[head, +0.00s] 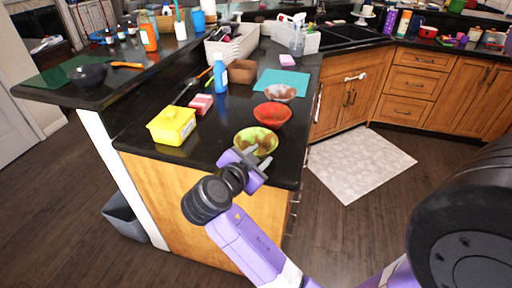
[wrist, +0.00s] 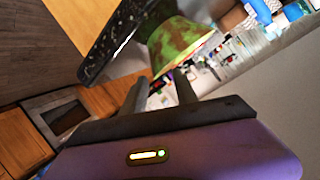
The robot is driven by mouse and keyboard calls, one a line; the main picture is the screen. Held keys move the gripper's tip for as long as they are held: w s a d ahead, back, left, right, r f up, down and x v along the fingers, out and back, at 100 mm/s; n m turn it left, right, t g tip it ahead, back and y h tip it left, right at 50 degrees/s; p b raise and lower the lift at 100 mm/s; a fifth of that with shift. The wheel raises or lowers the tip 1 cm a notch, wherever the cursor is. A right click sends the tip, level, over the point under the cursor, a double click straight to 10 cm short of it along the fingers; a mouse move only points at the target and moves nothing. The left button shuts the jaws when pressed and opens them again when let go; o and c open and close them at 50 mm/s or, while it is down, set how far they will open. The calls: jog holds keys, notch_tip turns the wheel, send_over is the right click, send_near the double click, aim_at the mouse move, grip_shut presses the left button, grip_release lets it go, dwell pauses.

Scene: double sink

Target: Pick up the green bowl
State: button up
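The green bowl (head: 248,134) has brown patches and stands near the front edge of the black counter. My gripper (head: 262,152) is at its near side and covers part of it in the head view. In the wrist view the green bowl (wrist: 178,38) appears tilted because of the camera's angle, just beyond the fingertips. My gripper (wrist: 160,88) is open there, with an empty gap between its two fingers. Whether a finger touches the bowl I cannot tell.
A red bowl (head: 272,115) stands just behind the green one, with a brownish bowl (head: 281,92) on a teal mat (head: 293,78) farther back.

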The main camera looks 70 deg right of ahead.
aim_at(267, 141)
jog(key=shift+x, duration=1)
jog(key=x, duration=0.1)
jog(key=p+x, duration=0.1)
jog(key=x, duration=0.2)
jog(key=shift+s+d+f, duration=0.15)
jog(key=shift+s+f, duration=0.1)
jog(key=shift+s, duration=0.05)
jog(key=shift+d+f, duration=0.25)
jog(key=shift+d, duration=0.2)
grip_shut()
